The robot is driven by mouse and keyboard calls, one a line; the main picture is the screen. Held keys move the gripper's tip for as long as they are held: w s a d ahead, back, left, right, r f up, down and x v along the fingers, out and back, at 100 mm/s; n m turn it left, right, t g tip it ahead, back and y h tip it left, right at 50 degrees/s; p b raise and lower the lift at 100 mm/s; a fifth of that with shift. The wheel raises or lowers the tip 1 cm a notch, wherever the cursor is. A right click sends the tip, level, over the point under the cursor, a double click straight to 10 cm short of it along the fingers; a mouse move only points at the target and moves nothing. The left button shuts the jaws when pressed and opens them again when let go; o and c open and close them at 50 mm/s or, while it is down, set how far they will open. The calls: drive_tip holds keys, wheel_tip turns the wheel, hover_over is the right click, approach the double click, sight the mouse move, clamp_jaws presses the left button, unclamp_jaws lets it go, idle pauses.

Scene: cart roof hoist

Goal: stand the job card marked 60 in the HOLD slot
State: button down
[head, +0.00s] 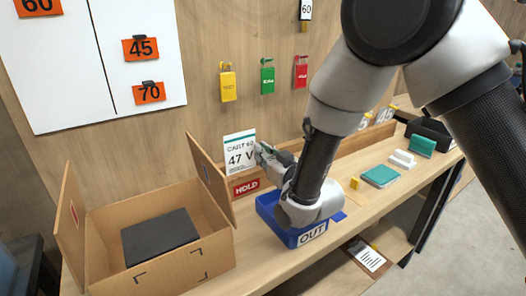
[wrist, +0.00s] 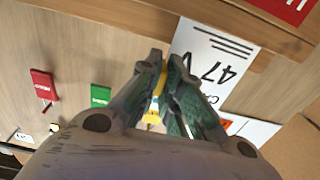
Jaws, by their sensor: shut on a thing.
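The job card (head: 240,153), white with a teal top band and reading CART 60 and 47 V, is upright above the red HOLD sign (head: 245,188). Its lower edge meets the wooden slot rail (head: 275,176); I cannot tell whether it is down in the slot. My gripper (head: 262,151) reaches in from the right and is shut on the card's right edge. In the wrist view the card (wrist: 212,62) appears upside down beside my fingertips (wrist: 164,66), with its lower end at the rail and part of the red sign (wrist: 290,8) beyond.
A blue OUT tray (head: 270,205) sits below my arm. An open cardboard box (head: 185,262) with a dark item inside stands left, one flap close to the card. Yellow, green and red tags (head: 267,78) hang on the wall. Teal and white items (head: 380,177) lie on the bench right.

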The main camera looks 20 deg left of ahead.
drive_tip(key=shift+f, duration=0.7)
drive_tip(key=c, duration=1)
unclamp_jaws()
drive_tip(key=shift+c, duration=0.2)
drive_tip(key=v, duration=0.7)
